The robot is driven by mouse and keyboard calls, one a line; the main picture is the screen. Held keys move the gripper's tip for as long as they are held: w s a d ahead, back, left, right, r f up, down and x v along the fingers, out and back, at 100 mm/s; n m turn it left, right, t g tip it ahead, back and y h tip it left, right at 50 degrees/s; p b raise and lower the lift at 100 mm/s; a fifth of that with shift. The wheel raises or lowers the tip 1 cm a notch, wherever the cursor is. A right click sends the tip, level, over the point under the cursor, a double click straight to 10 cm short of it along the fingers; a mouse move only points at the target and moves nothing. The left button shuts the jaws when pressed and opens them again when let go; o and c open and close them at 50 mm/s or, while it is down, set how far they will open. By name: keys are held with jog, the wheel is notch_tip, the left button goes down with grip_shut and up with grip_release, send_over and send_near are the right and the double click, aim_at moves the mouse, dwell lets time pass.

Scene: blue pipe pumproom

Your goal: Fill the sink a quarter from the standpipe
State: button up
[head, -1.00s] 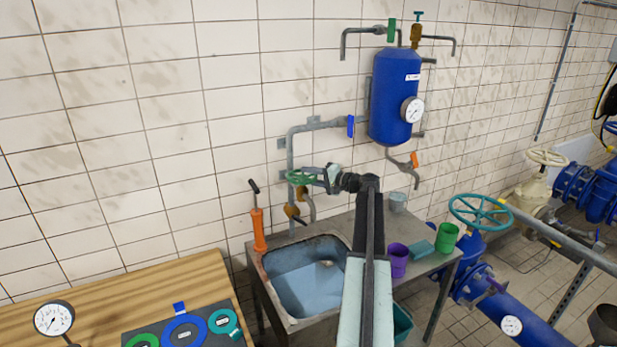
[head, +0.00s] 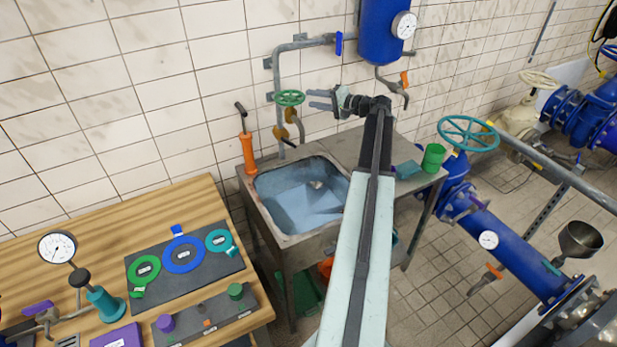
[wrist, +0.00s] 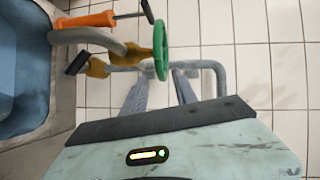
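The steel sink (head: 247,186) is set in a metal bench and holds bluish water with a pale patch on its surface; I cannot read the depth exactly. The standpipe has a green handwheel (head: 290,97) and brass fittings (head: 281,132) above the sink's back edge. No falling stream is visible. My gripper (head: 311,99) is open and empty, just right of the handwheel with a small gap. In the wrist view, the handwheel (wrist: 160,50) lies ahead, in line with the space between the two fingertips (wrist: 160,80). The sink also shows at the left there (wrist: 62,65).
An orange hand pump (head: 248,152) stands at the sink's back left corner. A green cup (head: 433,157) stands on the bench at right. A blue tank (head: 381,32) hangs above. A wooden table (head: 90,228) with gauge and tags is at left; blue pipework (head: 515,250) is at right.

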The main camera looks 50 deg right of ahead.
dwell(0.4)
jog(key=m+t+b, duration=0.1)
jog(key=m+b, duration=0.1)
send_near(290, 98)
jog(key=w, duration=0.2)
jog(key=w+d, duration=0.1)
jog(key=w, duration=0.1)
jog(key=shift+w+d+f, duration=0.1)
jog(key=shift+w+f, duration=0.1)
jog(key=shift+w, duration=0.1)
grip_shut()
